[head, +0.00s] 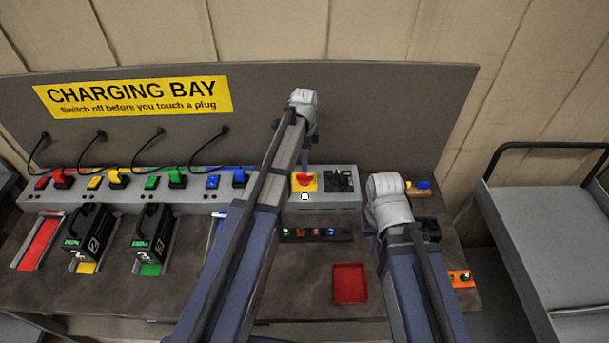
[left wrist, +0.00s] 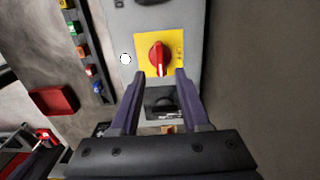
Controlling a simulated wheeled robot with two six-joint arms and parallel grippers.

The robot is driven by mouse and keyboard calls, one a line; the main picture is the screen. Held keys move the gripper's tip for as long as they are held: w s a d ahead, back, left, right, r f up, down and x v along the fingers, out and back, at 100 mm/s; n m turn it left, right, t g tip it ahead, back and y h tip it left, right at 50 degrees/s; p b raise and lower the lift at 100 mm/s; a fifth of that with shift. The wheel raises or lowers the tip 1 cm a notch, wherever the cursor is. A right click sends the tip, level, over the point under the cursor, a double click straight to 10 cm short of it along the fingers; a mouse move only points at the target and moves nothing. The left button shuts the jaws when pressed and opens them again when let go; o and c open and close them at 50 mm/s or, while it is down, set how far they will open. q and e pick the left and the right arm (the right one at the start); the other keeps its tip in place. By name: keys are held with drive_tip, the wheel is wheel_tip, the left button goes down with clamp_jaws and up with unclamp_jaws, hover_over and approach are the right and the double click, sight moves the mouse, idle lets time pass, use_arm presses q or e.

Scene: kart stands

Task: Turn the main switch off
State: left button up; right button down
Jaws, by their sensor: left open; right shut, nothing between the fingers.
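The main switch (head: 304,181) is a red rotary knob on a yellow plate, on the right part of the grey console. In the left wrist view the knob (left wrist: 158,58) shows plainly, its pale-marked handle lying roughly up and down the picture. My left gripper (left wrist: 160,76) is open and empty. Its two fingertips show on either side of the knob's lower end; whether they touch it I cannot tell. In the head view my left gripper (head: 306,160) points down just above the switch. My right gripper is at the right of the bench, its fingers mostly hidden by its own wrist.
A small white round part (left wrist: 125,58) sits beside the yellow plate. A black handled unit (head: 341,180) is right of the switch. A strip of coloured parts (head: 316,235) and a red tray (head: 350,283) lie in front. Coloured plugs and batteries (head: 152,240) stand left.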

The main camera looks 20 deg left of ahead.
sight(305, 175)
use_arm(q)
wheel_tip(305, 175, down, 6)
drive_tip(key=b, duration=0.5)
drive_tip(key=shift+f, duration=0.1)
clamp_jaws()
idle(0.4)
